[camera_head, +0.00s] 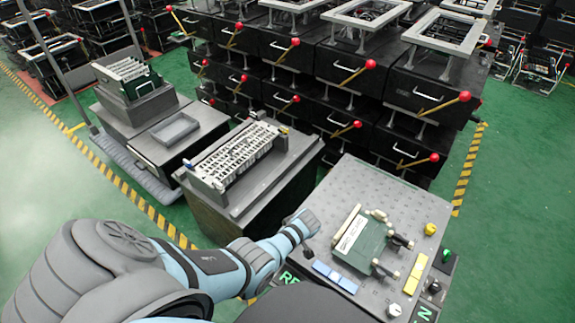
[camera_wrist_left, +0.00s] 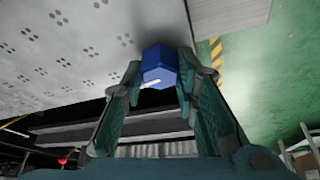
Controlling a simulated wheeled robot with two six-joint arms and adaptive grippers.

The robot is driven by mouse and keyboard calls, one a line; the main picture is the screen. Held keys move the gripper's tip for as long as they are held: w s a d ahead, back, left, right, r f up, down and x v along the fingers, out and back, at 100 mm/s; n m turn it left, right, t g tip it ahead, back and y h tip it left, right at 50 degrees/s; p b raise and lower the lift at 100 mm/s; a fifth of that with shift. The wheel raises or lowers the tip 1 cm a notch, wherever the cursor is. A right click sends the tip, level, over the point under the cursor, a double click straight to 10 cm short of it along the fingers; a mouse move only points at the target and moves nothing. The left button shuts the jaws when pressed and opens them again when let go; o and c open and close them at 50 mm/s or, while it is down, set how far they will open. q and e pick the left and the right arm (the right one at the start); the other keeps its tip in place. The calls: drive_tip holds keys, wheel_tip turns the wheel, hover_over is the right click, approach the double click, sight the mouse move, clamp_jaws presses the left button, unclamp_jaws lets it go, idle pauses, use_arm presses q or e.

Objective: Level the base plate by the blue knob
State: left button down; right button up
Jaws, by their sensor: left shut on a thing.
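The base plate (camera_head: 345,180) is a grey perforated plate carrying a green board, at the lower right of the head view. It also fills the upper left of the left wrist view (camera_wrist_left: 70,55). The blue knob (camera_wrist_left: 157,66) sits beside the plate's edge in the left wrist view, with a small white mark on it. My left gripper (camera_wrist_left: 158,75) is shut on the knob, one finger on each side. In the head view, my left arm reaches the plate's left edge; I cannot make out the knob there. Any tilt of the plate is hard to judge. My right gripper is not in view.
On the plate are a green board (camera_head: 362,247), dark clamps, blue blocks (camera_head: 335,277), yellow blocks (camera_head: 415,273) and a yellow knob (camera_head: 430,229). A grey box with a slotted rack (camera_head: 237,155) stands left of it. Black drawers with red-tipped levers (camera_head: 370,64) stand behind. Green floor is free at right.

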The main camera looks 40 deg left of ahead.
use_arm(q)
drive_tip(key=shift+d, duration=0.1)
drive_tip(key=c, duration=1.3)
unclamp_jaws()
drive_tip(key=v, duration=1.2)
